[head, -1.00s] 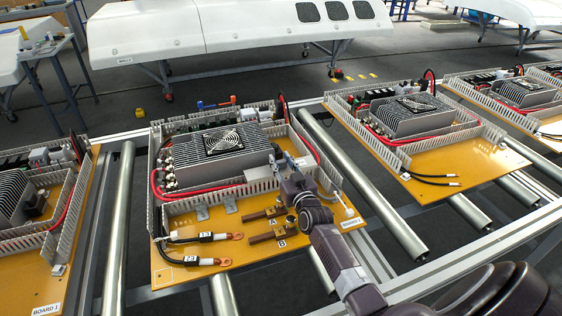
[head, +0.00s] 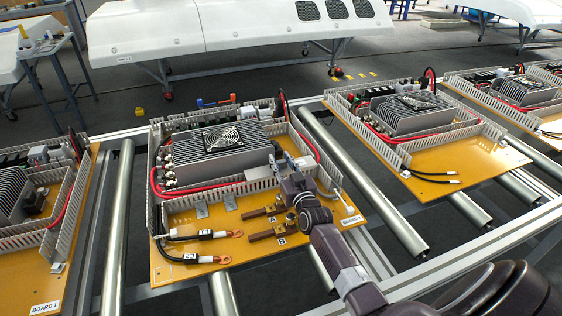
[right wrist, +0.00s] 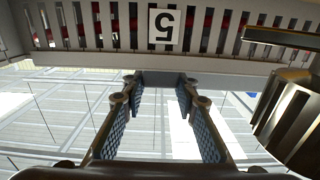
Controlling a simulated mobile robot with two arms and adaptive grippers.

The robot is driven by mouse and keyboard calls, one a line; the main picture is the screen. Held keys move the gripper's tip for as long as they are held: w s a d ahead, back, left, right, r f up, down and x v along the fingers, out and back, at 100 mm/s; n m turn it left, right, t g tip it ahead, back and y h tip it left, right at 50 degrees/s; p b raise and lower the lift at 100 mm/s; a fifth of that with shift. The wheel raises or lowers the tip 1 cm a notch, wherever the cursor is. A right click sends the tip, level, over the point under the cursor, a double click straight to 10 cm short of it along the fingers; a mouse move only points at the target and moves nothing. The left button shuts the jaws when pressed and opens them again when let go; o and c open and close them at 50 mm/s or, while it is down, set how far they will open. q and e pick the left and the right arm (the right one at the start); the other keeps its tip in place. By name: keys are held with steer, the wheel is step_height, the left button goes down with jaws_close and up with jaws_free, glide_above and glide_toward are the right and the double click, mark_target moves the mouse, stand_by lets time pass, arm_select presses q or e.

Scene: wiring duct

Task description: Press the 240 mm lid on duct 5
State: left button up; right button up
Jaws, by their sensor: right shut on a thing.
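Duct 5 (right wrist: 90,25) is a grey slotted duct on the middle board; its label "5" (right wrist: 164,26) shows upside down in the right wrist view. A plain grey strip (right wrist: 70,61), apparently the lid, runs along the duct's top edge; whether it is fully seated cannot be told. My right gripper (head: 283,163) is at the right part of the duct in the head view. Its blue-padded fingers show in the right wrist view (right wrist: 164,88), closed on a grey piece at the duct's top edge. My left gripper is not in view.
The middle board (head: 190,275) carries a finned unit with a fan (head: 221,139), red cables, two black cables with lugs (head: 236,233) and copper bars (head: 262,234). Metal rollers (head: 117,230) lie either side. Other boards stand left and right.

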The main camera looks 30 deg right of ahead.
steer(key=shift+s+f, duration=0.1)
steer(key=shift+f, duration=0.25)
steer(key=o, duration=1.2)
steer(key=shift+s+a+f, duration=0.1)
steer(key=shift+s+a, duration=0.1)
steer(key=shift+s, duration=0.15)
steer(key=v, duration=1)
steer(key=shift+s+r, duration=0.25)
steer(key=shift+s, duration=0.4)
